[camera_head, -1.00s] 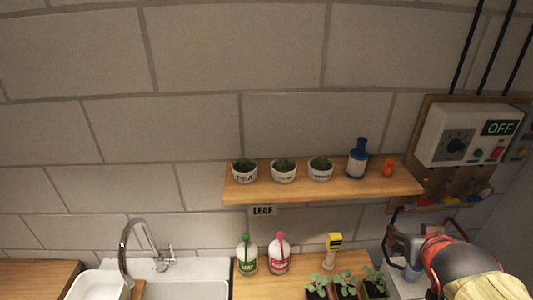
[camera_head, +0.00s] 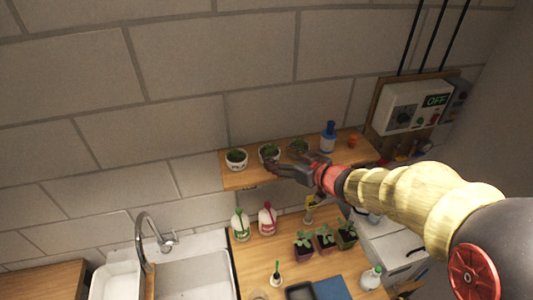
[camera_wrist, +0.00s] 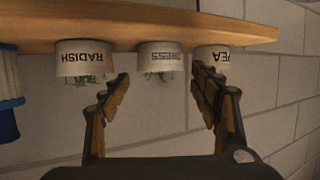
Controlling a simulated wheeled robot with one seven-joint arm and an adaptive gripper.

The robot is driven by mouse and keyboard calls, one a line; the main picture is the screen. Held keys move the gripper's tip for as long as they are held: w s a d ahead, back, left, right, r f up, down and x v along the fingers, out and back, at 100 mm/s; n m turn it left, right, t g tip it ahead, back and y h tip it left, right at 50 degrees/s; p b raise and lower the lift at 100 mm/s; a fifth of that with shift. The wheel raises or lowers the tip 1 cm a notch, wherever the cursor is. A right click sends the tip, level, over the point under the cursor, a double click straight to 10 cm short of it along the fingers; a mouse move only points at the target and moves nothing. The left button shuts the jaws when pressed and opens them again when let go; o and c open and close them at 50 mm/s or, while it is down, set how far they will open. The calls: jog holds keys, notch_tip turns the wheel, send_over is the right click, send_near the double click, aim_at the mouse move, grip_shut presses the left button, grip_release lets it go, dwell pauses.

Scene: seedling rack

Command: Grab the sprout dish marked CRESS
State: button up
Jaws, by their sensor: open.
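The dish marked CRESS (camera_wrist: 160,57) is a white cup with green sprouts, in the middle of three on the wooden shelf; the wrist view shows it upside down. In the head view the middle dish (camera_head: 268,152) stands just beyond my gripper. My gripper (camera_wrist: 163,82) is open and empty, its fingers on either side of the CRESS dish's line.
The PEA dish (camera_head: 236,159) and the RADISH dish (camera_wrist: 84,60) stand close on either side. The shelf (camera_head: 231,183) also holds a blue bottle (camera_head: 328,138) and an orange item (camera_head: 352,140). Below are spray bottles and seedlings on a counter.

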aim_at(270, 151)
jog(key=x, duration=0.6)
jog(key=shift+w+f+p, duration=0.15)
jog(key=shift+w+p, duration=0.05)
jog(key=shift+p, duration=0.2)
jog(key=shift+s, duration=0.1)
jog(key=shift+c, duration=0.9)
jog(key=c, duration=0.7)
jog(key=shift+c, duration=0.6)
